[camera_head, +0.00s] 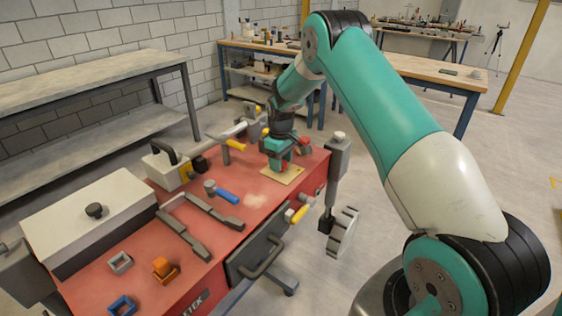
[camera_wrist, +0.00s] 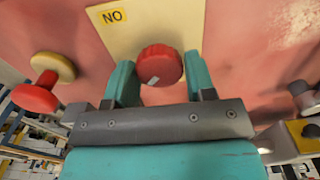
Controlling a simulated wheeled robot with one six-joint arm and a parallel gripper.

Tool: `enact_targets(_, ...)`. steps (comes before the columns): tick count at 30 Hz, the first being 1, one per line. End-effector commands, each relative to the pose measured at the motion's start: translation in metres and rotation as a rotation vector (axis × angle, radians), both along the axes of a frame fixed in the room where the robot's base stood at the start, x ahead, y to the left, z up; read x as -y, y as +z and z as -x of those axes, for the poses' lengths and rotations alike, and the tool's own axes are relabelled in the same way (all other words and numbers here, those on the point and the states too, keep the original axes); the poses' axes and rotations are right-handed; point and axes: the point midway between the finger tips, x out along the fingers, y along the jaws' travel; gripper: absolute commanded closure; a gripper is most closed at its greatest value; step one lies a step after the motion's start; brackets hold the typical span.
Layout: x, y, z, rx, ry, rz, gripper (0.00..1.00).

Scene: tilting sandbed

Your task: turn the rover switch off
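The rover switch is a round red knob (camera_wrist: 160,64) with a small white mark near its lower edge, set on a pale yellow plate (camera_wrist: 143,25). A yellow label (camera_wrist: 113,15) on the plate reads "NO" as pictured, perhaps "ON" upside down. My gripper (camera_wrist: 160,82) points at the plate, with one teal finger on each side of the knob. The fingers stand apart and narrow gaps seem to remain beside the knob; contact is not clear. In the head view my gripper (camera_head: 281,163) is low over the plate (camera_head: 278,174) at the red bench top's far right, largely hiding the knob.
The red bench (camera_head: 150,240) carries a white lidded box (camera_head: 90,220), a blue-handled tool (camera_head: 228,196), grey bars (camera_head: 185,235) and an orange block (camera_head: 164,268). Close to my gripper are a red-and-yellow knob (camera_wrist: 45,85) and a grey post (camera_head: 338,160).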

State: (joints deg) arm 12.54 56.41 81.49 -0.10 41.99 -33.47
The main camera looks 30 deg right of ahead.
Motion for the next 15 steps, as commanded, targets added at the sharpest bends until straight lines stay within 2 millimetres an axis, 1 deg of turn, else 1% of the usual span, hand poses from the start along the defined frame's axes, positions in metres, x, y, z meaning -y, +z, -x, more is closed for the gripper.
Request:
enact_targets(1,0.000,0.001,-0.001,0.002,0.001,0.000,0.38)
enact_targets(2,0.000,0.001,0.000,0.001,0.001,0.001,0.31)
enact_targets(3,0.000,0.001,0.000,0.001,0.000,0.001,0.29)
enact_targets(11,0.000,0.001,0.000,-0.001,-0.002,0.000,0.29)
enact_targets(14,0.000,0.007,0.000,0.000,-0.002,0.001,0.29)
enact_targets(15,0.000,0.012,0.000,0.003,-0.002,0.001,0.29)
